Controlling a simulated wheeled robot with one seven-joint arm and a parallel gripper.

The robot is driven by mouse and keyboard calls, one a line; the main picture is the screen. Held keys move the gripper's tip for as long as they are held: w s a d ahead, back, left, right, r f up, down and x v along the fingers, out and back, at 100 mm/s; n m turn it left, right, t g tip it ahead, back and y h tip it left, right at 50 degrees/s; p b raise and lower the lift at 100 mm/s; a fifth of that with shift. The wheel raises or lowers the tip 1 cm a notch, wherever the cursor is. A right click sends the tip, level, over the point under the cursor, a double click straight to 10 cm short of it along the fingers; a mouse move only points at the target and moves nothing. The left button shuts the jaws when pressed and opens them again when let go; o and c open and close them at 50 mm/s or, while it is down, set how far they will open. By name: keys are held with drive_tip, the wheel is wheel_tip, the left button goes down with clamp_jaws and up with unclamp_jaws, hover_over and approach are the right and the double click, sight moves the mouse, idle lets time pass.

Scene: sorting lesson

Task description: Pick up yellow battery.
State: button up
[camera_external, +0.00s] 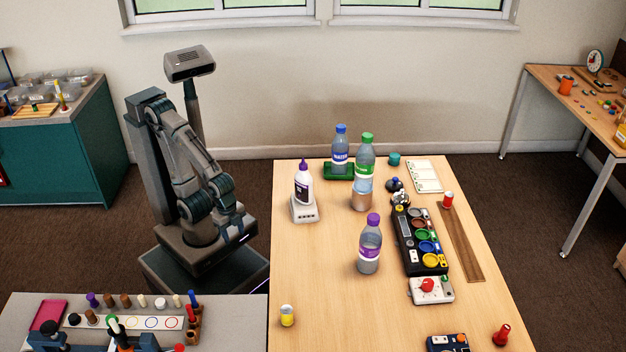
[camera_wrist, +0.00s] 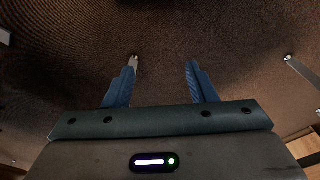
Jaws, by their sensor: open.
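The yellow battery (camera_external: 287,316) looks like a small upright yellow cylinder with a pale top. It stands alone near the front left of the wooden table (camera_external: 330,290) in the external view. My arm is folded over my base, left of the table. My gripper (camera_external: 238,228) is small and dark there, well apart from the battery. In the wrist view my gripper (camera_wrist: 161,72) has two blue fingers spread apart with nothing between them, above brown carpet. The battery does not show in the wrist view.
A purple-capped bottle (camera_external: 370,244), a green-capped bottle (camera_external: 363,172) and a glue bottle (camera_external: 303,183) on a white scale stand farther back. A black tray (camera_external: 406,240) of coloured cups lies to the right. A grey bench (camera_external: 245,315) adjoins the table's left. Table around the battery is clear.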

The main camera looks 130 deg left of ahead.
drive_tip(key=shift+o, duration=0.4)
wheel_tip(320, 180, up, 27)
drive_tip(key=m+g+p, duration=0.1)
drive_tip(key=m+p, duration=1.7)
drive_tip(key=p, duration=1.6)
hover_over(286, 309)
drive_tip(key=f, duration=0.8)
drive_tip(key=shift+w, duration=0.25)
drive_tip(key=shift+s+f, duration=0.2)
drive_tip(key=shift+f, duration=2.55)
drive_tip(key=c, duration=1.1)
